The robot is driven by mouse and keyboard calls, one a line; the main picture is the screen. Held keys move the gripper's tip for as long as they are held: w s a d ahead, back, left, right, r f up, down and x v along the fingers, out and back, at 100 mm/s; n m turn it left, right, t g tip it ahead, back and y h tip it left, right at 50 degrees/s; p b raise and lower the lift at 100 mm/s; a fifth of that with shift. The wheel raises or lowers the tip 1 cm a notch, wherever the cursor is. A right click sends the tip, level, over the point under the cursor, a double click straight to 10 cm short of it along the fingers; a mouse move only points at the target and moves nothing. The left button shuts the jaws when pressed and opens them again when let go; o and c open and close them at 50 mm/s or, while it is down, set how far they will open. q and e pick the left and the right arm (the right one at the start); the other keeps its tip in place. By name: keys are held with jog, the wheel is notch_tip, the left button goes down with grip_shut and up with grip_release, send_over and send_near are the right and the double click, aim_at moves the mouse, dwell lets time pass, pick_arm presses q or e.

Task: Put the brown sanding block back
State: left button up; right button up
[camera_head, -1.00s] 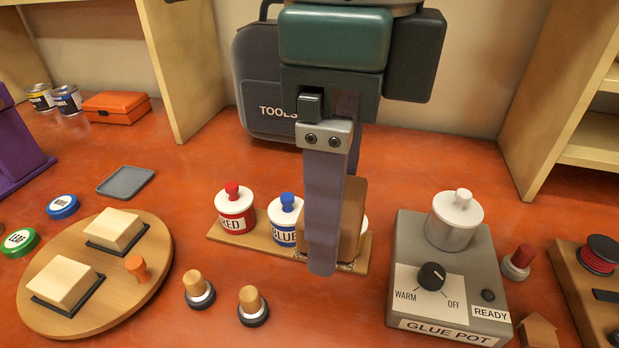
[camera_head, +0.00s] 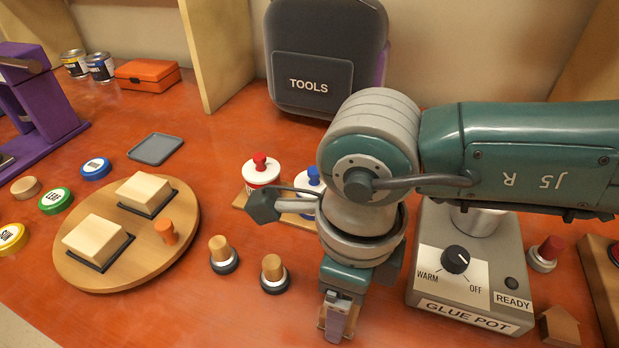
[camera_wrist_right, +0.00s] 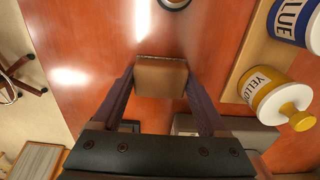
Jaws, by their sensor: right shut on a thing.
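The brown sanding block (camera_wrist_right: 160,76) is between the two fingertips of my right gripper (camera_wrist_right: 158,88) in the right wrist view, and the jaws are shut on it. In the head view my right gripper (camera_head: 338,322) points down at the lower middle, between the wooden-topped pegs and the glue pot. There the block is mostly hidden behind the finger and hand. I cannot tell the exact gap between block and bench. My left gripper is not in view.
The glue pot (camera_head: 470,265) stands to the right. Two pegs (camera_head: 223,254) and a round wooden board (camera_head: 90,258) with pale blocks are to the left. The red pot (camera_head: 261,172) and blue pot (camera_head: 309,181) stand behind; the yellow pot (camera_wrist_right: 270,92) shows in the wrist view.

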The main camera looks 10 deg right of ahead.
jog(key=shift+f, duration=0.2)
jog(key=o, duration=1.1)
jog(key=shift+r, duration=0.1)
jog(key=shift+r, duration=0.1)
